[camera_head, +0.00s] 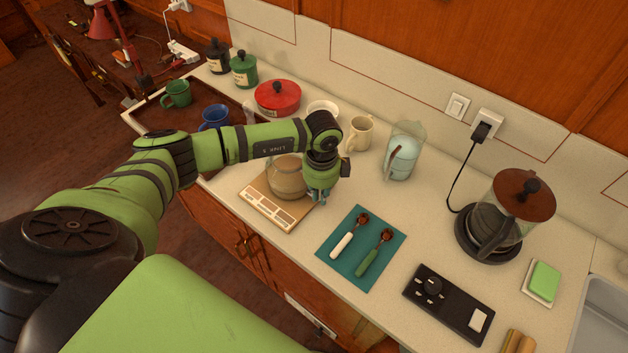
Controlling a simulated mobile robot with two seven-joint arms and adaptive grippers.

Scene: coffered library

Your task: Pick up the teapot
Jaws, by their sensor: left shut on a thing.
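The teapot (285,180) is a round, clear-looking pot with a pale brownish tint. It is over a wooden board with a pale front strip (268,210); I cannot tell whether it touches the board. My left gripper (319,196) comes down at the teapot's right side and is shut on it. The wrist and fingers hide the teapot's right side and part of its top. My right gripper is not in view.
A teal mat (337,266) with two scoops lies right of the board. Behind stand a cream mug (361,134), a glass pitcher (402,152), a white bowl (322,108) and a red lidded pot (278,97). A glass kettle (510,215) and black control panel (448,303) stand right.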

